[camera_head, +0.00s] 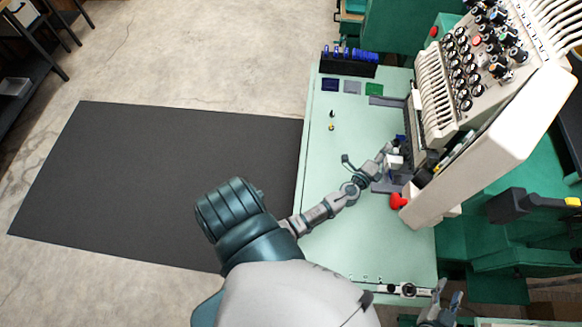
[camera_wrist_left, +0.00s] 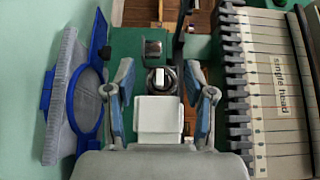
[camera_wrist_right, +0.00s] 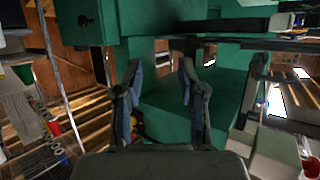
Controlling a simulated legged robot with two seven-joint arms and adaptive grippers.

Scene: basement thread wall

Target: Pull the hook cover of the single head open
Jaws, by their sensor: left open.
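The single head (camera_head: 470,60) is a cream machine with several knobs on the green table; its "single head" label (camera_wrist_left: 281,83) shows in the left wrist view. My left gripper (camera_head: 390,154) is open at the low front of the head. In the left wrist view, its fingers (camera_wrist_left: 158,78) stand apart on either side of a white block (camera_wrist_left: 158,117), with a dark round part just beyond. The block may be the hook cover; I cannot tell for sure, nor whether a finger touches it. My right gripper (camera_head: 440,303) is open and empty off the table's front right corner.
A blue hoop with grey cloth (camera_wrist_left: 75,95) lies left of my left gripper. A red piece (camera_head: 398,201) is near the head's base. A dark rack with blue spools (camera_head: 349,60) stands at the back. The table's (camera_head: 325,165) left part is mostly clear.

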